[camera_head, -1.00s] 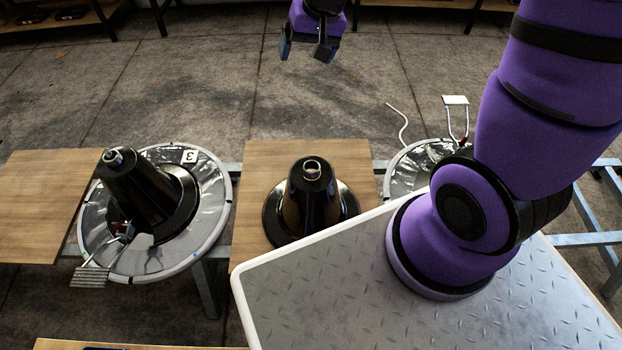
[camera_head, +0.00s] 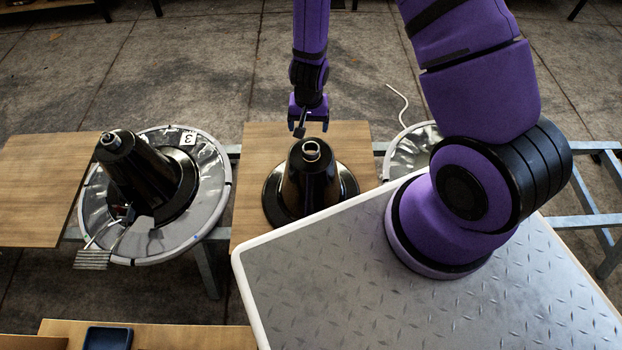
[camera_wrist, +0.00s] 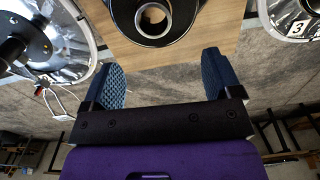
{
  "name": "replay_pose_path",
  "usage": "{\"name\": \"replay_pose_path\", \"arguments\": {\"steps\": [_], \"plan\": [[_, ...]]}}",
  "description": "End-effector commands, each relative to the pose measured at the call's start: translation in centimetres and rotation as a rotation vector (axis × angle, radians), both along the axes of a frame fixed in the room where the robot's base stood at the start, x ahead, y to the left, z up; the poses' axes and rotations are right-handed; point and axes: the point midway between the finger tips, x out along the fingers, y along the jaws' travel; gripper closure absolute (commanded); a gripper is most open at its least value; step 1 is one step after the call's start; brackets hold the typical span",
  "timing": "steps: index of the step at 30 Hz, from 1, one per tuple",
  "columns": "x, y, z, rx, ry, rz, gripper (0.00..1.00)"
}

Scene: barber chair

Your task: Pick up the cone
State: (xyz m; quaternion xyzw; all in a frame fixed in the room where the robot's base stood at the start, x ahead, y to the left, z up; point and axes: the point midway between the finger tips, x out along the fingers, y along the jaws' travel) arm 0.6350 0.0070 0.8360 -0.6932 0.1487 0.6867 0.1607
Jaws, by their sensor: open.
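A black cone (camera_head: 311,178) with a wide round base and a metal ring at its top stands upright on a wooden board (camera_head: 258,143). A similar black cone (camera_head: 150,178) sits on a grey round plate marked 3 (camera_head: 209,180) at the left, and appears tilted. My gripper (camera_head: 312,127) is open and empty, just beyond the middle cone's top in the head view, apparently not touching it.
Another grey plate (camera_head: 408,150) is partly hidden behind my arm; the wrist view shows a black object (camera_wrist: 18,42) on it. A metal clamp (camera_head: 100,245) hangs at the left plate's edge. A wooden board (camera_head: 40,190) lies far left. Open floor lies beyond.

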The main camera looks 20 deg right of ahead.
Motion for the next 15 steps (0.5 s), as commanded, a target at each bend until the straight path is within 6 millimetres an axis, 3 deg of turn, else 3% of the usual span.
{"name": "replay_pose_path", "arguments": {"steps": [15], "plan": [[-0.6, -0.3, -5.3, -0.014, 0.017, -0.011, 0.16]]}}
